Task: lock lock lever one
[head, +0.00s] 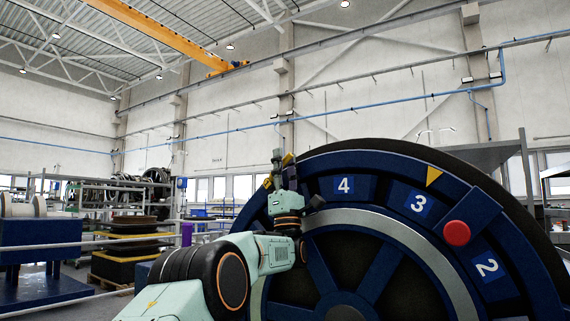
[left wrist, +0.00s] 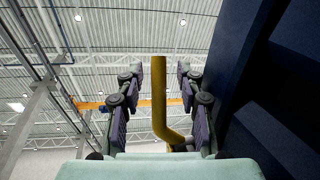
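A yellow bent lever (left wrist: 159,95) stands between the fingers of my left gripper (left wrist: 160,85) in the left wrist view. The fingers are open, with a gap on each side of the lever. In the head view my left gripper (head: 283,172) points up at the left rim of a big dark blue wheel (head: 395,160). A small yellow part (head: 288,158) shows by its fingertips; most of the lever is hidden there. No label "one" shows on the lever. My right gripper is not in view.
Shelves (head: 110,195) stand far left.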

